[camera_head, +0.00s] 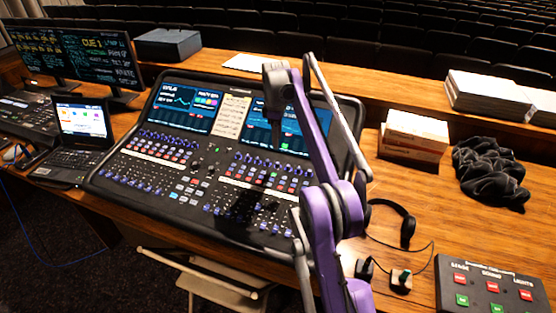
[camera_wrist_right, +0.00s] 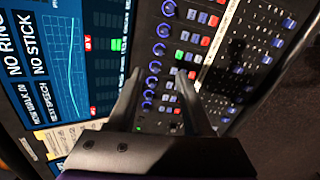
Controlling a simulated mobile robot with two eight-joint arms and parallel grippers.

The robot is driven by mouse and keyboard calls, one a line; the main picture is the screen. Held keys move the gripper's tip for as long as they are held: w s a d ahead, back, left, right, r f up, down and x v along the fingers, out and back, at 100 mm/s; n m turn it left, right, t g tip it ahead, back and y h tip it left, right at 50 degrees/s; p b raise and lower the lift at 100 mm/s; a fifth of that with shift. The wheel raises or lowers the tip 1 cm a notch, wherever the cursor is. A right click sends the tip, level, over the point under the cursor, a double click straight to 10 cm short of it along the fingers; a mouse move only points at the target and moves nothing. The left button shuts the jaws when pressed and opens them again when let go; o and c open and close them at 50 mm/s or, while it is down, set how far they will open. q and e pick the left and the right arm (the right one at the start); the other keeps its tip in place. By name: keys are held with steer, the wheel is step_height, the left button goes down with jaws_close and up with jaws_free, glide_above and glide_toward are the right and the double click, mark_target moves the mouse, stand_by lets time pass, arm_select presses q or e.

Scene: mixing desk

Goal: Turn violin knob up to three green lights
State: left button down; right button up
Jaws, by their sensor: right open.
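The mixing desk (camera_head: 225,118) has rows of small blue-ringed knobs and coloured buttons below two screens. I cannot read which knob is the violin one. My right gripper (camera_head: 276,143) hangs over the right half of the desk, near the lower edge of the right screen. In the right wrist view the right gripper (camera_wrist_right: 154,73) is open and empty. A column of blue-ringed knobs (camera_wrist_right: 154,67) shows between and beyond its fingers. I cannot tell whether a finger touches a knob. A green light (camera_wrist_right: 179,54) shows beside the column. My left gripper is in neither view.
A laptop (camera_head: 84,120) and monitors (camera_head: 98,55) stand on the left. White boxes (camera_head: 413,133), a black cloth (camera_head: 490,170), headphones (camera_head: 408,230) and a button box (camera_head: 490,288) lie on the right. A paper sheet (camera_head: 248,63) lies behind the desk.

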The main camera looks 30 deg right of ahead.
mark_target(278, 163)
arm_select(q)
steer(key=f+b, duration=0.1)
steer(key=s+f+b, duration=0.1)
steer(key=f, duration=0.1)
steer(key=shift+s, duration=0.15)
arm_select(e)
steer(key=f, duration=1.1)
steer(key=shift+w+d, duration=0.3)
steer(key=shift+r, duration=0.1)
jaws_close()
